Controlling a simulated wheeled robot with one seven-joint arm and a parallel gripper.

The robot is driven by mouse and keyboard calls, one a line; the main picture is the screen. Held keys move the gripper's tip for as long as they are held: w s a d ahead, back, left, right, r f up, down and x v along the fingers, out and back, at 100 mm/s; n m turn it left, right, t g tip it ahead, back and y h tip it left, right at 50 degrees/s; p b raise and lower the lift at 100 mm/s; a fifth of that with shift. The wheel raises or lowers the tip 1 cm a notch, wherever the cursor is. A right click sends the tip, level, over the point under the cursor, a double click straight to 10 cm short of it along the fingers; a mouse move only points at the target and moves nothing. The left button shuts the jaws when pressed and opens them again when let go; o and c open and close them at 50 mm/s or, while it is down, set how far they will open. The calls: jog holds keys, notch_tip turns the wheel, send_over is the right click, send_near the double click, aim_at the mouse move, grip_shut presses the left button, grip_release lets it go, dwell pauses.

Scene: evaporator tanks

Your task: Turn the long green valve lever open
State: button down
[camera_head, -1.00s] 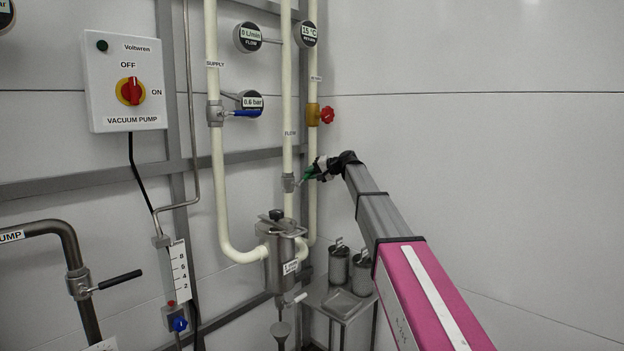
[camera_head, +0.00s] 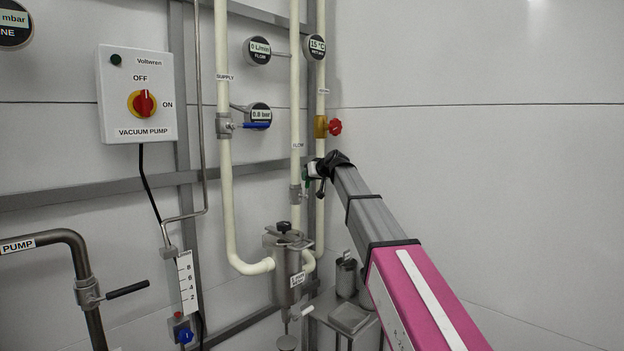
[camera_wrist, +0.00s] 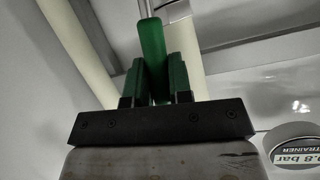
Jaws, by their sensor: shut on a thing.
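The long green lever (camera_head: 306,187) is on a small grey valve body (camera_head: 295,193) in the middle pale pipe marked FLOW. In the head view it is mostly hidden by my gripper (camera_head: 312,172), and its visible part looks close to upright beside the pipe. In the wrist view the green lever (camera_wrist: 152,38) stands between the two green fingers of my gripper (camera_wrist: 157,75). The fingers are shut on it. The lever's far end and its joint with the valve are unclear there.
A blue-handled valve (camera_head: 257,126) and a red-knobbed valve (camera_head: 334,127) sit on neighbouring pipes. A steel strainer vessel (camera_head: 288,265) is below, beside a small table (camera_head: 350,318) with metal cups. The wall (camera_head: 480,180) at right is bare.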

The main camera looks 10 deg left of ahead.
jog(key=shift+s+a+n+t, duration=0.4)
jog(key=shift+s+a+n, duration=0.1)
jog(key=shift+s+n, duration=0.2)
jog(key=shift+h, duration=0.3)
jog(key=c, duration=1)
grip_release()
jog(key=shift+c, duration=0.2)
jog(key=v, duration=1.1)
